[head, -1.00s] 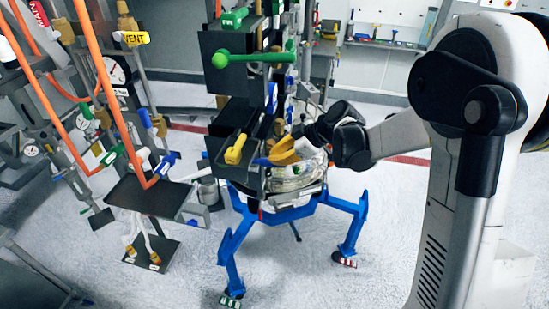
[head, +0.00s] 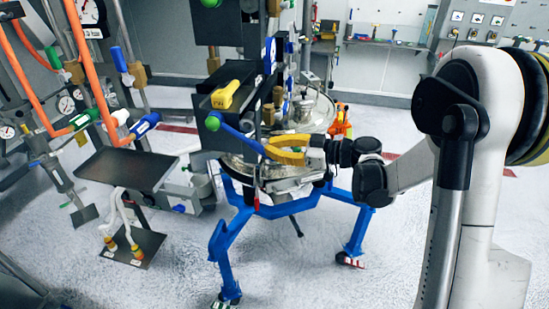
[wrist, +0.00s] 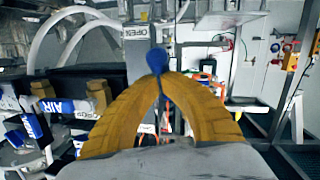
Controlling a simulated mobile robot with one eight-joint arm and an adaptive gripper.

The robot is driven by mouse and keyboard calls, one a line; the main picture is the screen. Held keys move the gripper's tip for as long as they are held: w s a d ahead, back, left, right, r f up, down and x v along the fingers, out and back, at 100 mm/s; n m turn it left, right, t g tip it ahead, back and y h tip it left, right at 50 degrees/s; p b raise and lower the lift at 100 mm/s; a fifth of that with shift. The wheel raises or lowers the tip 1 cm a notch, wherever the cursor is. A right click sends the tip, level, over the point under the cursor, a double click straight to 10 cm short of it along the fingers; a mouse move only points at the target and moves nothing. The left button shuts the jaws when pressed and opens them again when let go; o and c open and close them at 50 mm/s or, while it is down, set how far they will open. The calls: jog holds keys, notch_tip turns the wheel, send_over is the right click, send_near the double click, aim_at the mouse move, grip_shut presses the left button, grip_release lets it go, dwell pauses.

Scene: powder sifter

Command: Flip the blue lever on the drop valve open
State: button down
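The blue lever (head: 240,138) sticks out from a dark block with a green round end (head: 212,123), below a yellow handle, in the head view. It slants down to the right toward my gripper. My gripper (head: 267,151) has yellow fingers whose tips come together at the lever's far end. In the wrist view the fingertips (wrist: 158,82) close around the blue lever's rounded end (wrist: 157,61), which shows between and just beyond them. The exact contact is partly hidden by the fingers.
A yellow handle (head: 226,95) sits just above the lever. A blue-legged stand (head: 222,240) holds the round vessel below. A dark shelf (head: 125,168) with hoses and valves is on the left.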

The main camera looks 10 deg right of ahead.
jog(key=shift+w+a+f+y+b, duration=0.15)
jog(key=shift+f+y+b, duration=0.15)
jog(key=shift+f, duration=0.25)
jog(key=shift+a+f+y+b, duration=0.1)
jog(key=shift+f+y+b, duration=0.1)
jog(key=shift+f+b, duration=0.25)
jog(key=shift+w+a+f+b, duration=0.2)
jog(key=shift+a+f+b, duration=0.35)
jog(key=shift+f+b, duration=0.15)
jog(key=shift+w+a+f+b, duration=0.2)
jog(key=shift+a+f+b, duration=0.35)
jog(key=shift+b, duration=0.2)
jog(key=shift+r, duration=0.1)
